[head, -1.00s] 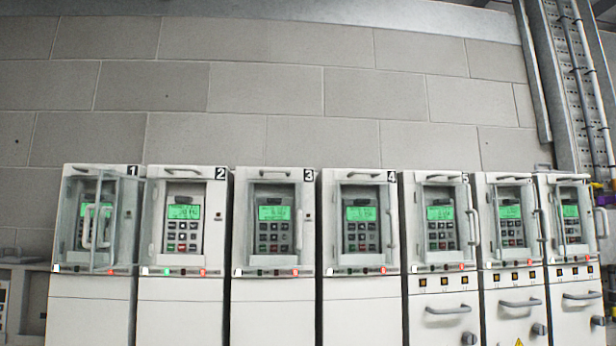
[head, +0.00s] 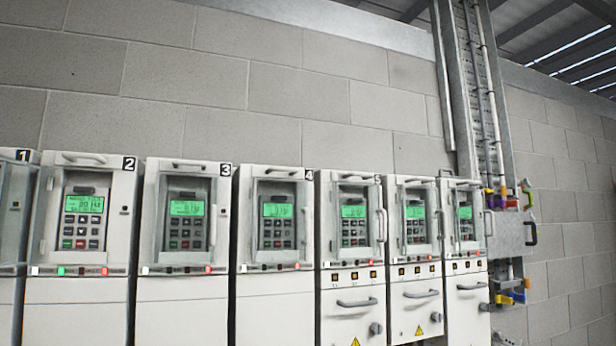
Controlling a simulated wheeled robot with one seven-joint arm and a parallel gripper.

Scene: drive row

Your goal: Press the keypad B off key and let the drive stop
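A row of several white drive cabinets stands along the wall, each with a keypad behind a framed front and a lit green display. I cannot read a letter B on any of them. Cabinet 2 (head: 80,308) has a keypad (head: 83,218) with dark, red and green keys; a green lamp (head: 61,271) and a red lamp (head: 104,271) show below it. Keypads on cabinet 3 (head: 186,221), cabinet 4 (head: 277,221) and cabinet 5 (head: 354,224) also show. Cabinet 1 (head: 14,230) is cut off by the left edge. My gripper is not in view.
The right-hand cabinets have drawer-like lower fronts with handles (head: 356,303). A metal cable tray (head: 484,90) runs up the wall beyond them. A grey box (head: 510,230) with coloured items hangs to the right. The block wall at far right is bare.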

